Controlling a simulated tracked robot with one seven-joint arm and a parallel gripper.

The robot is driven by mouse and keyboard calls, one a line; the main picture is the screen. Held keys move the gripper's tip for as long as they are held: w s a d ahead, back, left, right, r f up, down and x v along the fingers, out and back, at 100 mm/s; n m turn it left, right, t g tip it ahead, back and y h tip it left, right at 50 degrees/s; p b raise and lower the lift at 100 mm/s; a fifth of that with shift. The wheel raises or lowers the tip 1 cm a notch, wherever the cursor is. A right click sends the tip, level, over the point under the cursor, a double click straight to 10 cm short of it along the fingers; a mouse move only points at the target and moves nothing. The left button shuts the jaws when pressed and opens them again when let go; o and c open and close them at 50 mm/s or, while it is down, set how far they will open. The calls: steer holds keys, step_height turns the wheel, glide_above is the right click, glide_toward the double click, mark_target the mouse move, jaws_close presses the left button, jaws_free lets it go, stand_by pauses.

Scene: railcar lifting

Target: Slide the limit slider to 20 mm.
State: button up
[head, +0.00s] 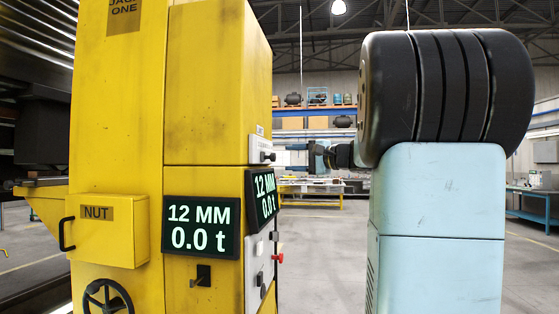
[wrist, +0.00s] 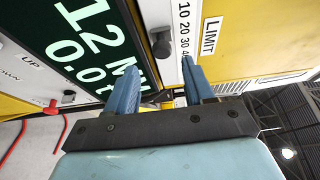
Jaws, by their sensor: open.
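The limit slider's black knob (wrist: 160,42) sticks out from a white scale plate (wrist: 186,73) marked LIMIT in the wrist view. The numbers 10, 20, 30 and 40 run along the plate. The knob's exact reading cannot be told from this slant. In the head view the slider knob (head: 267,156) shows on the side of the yellow jack (head: 205,90). My gripper (wrist: 161,92) is open, with its two blue fingers pointing at the jack's side. The knob lies ahead of the fingertips, not visibly touched by either finger.
A side display (head: 264,198) and a front display (head: 200,226) both read 12 MM and 0.0 t. The side display sits just below the slider plate. Below it is a control panel (head: 252,255) with knobs and a red button (head: 278,258). Floor beside the jack is open.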

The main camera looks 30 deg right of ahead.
steer(key=v, duration=0.6)
steer(key=shift+f, duration=0.1)
stand_by(0.3)
steer(key=s+a+f+n+g+h, duration=0.1)
steer(key=s+a+f+n+g, duration=0.1)
steer(key=s+a+f+g, duration=0.4)
steer(key=s+a+f+n+g+h, duration=0.1)
steer(key=s+a+f+n, duration=0.2)
steer(key=a+f, duration=0.65)
steer(key=s+a+f+n+g+h, duration=0.1)
steer(key=s+a+f+n+h, duration=0.1)
steer(key=s+f, duration=0.4)
steer(key=s+a+f+n+g+h, duration=0.1)
steer(key=s+a+f+n+h, duration=0.2)
steer(key=s+f, duration=0.4)
steer(key=shift+s+n+g+h, duration=0.4)
steer(key=shift+s+n+h, duration=0.25)
steer(key=shift+n+h, duration=0.35)
